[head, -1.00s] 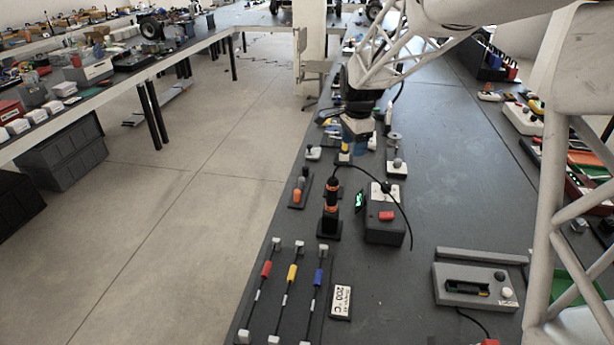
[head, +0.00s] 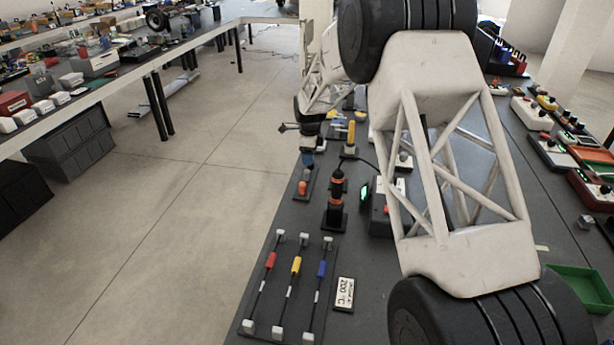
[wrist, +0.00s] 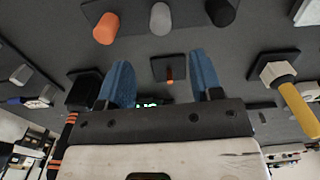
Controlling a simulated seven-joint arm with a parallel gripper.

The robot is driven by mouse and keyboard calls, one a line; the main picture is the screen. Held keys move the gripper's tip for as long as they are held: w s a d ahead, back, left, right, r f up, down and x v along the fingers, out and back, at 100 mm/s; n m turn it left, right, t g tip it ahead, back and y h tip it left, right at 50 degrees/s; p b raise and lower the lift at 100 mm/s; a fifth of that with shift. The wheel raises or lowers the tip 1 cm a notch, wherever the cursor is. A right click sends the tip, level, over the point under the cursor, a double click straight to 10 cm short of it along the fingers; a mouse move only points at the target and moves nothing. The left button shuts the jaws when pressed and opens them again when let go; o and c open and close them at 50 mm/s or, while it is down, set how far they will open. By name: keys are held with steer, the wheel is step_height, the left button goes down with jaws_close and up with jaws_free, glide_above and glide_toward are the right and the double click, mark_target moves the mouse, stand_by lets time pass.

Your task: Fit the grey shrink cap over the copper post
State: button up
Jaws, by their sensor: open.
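In the wrist view a dark holder (wrist: 185,42) carries three caps in a row. The grey cap (wrist: 160,19) stands in the middle, between an orange cap (wrist: 105,28) and a dark cap (wrist: 221,11). A short copper post (wrist: 169,74) on a small black plate shows between my fingers in the picture, apart from them. My gripper (wrist: 162,80) has its two blue fingers spread, with nothing between them. I cannot make out the copper post there.
A yellow-handled tool (head: 351,133) stands upright to the right. Three cables with coloured sleeves (head: 295,266) lie nearer. My arm covers much of the bench's right side.

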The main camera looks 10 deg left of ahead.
mark_target(306, 171)
steer(key=shift+w+a+f, duration=0.25)
steer(key=shift+a+f, duration=0.25)
steer(key=shift+f, duration=0.1)
steer(key=shift+f, duration=1.3)
steer(key=shift+s+a+f, duration=0.1)
steer(key=shift+f, duration=1.2)
steer(key=shift+a+f, duration=0.1)
steer(key=shift+f, duration=1.2)
steer(key=c, duration=1)
